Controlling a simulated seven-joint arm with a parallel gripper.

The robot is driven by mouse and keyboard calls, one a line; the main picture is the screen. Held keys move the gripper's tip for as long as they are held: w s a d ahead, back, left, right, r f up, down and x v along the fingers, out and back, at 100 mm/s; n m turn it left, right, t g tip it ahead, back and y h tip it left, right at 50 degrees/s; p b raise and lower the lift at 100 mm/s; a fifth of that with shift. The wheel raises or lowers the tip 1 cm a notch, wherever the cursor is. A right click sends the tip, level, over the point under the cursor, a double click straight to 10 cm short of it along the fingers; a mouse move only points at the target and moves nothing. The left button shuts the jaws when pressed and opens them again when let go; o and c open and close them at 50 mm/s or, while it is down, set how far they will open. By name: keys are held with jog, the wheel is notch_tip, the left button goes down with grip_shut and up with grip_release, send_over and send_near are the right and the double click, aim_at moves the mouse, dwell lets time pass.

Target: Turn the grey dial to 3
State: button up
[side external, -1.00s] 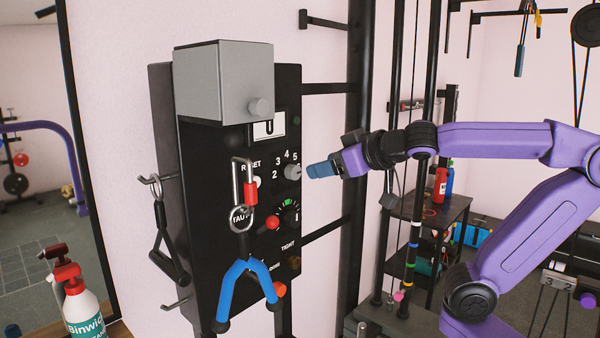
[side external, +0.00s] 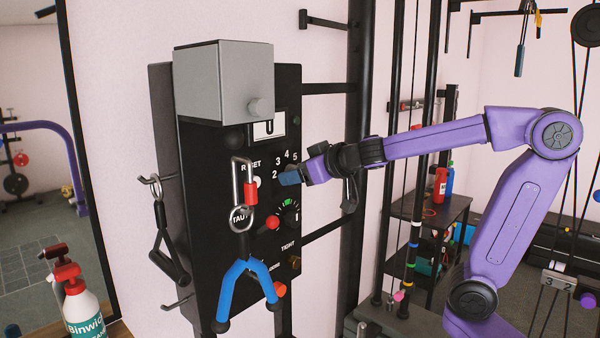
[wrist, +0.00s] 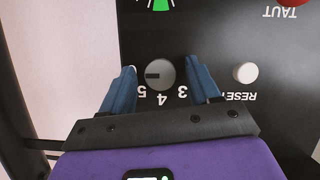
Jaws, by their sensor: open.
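The grey dial (wrist: 159,73) is a round knob on the black panel (wrist: 225,45). It shows between my fingers in the wrist view, where the panel's print is upside down. Its dark mark points left, past the 5 and toward the left finger. The numbers 5, 4 and 3 are readable below it. My gripper (wrist: 161,68) is open, with one blue finger on each side of the dial and a gap to it on both sides. In the side view my gripper (side external: 289,177) covers the dial; contact cannot be told.
A red knob (side external: 272,223) and a green-marked gauge (side external: 289,213) sit below the dial. A carabiner (side external: 242,185) with a blue handle (side external: 246,285) hangs left of it. A grey box (side external: 223,82) juts out above.

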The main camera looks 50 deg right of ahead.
jog(key=c, duration=1)
jog(key=shift+c, duration=0.2)
jog(key=shift+a+f+n+t+h, duration=0.15)
jog(key=shift+n+t+h, duration=0.85)
jog(key=shift+n, duration=3)
jog(key=shift+d+f+n+t+h, duration=0.3)
jog(key=shift+n+t, duration=1.15)
jog(key=shift+n, duration=2.55)
jog(key=shift+a+f+n+t+h, duration=0.2)
jog(key=shift+n+t+h, duration=0.85)
jog(key=shift+n, duration=2.95)
jog(key=shift+r+y, duration=0.15)
jog(key=shift+y, duration=0.1)
